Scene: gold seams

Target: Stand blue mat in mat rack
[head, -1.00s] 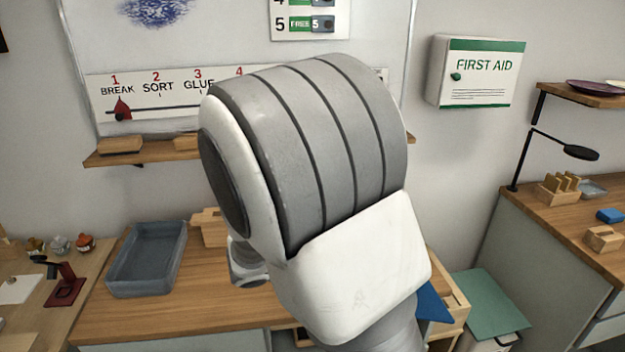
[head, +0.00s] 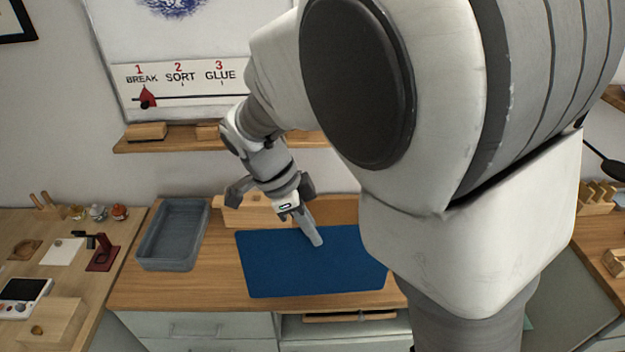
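The blue mat (head: 285,270) is a flat, dark blue rectangle spread over the wooden counter in the middle of the head view. My gripper (head: 316,240) reaches down over the mat's back part. Its pale grey tip overlaps the mat in the picture; I cannot tell whether it touches or grips it. A light wooden piece (head: 255,214) with a raised left end stands just behind the mat; it may be the mat rack, but its slots are not clear. My own arm hides the counter to the right of the mat.
A grey tray (head: 172,262) stands left of the mat. A wooden shelf (head: 172,142) hangs on the wall behind. A side table at left holds a dark red stand (head: 103,258) and a wooden block (head: 45,325). Bare counter (head: 205,285) lies between tray and mat.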

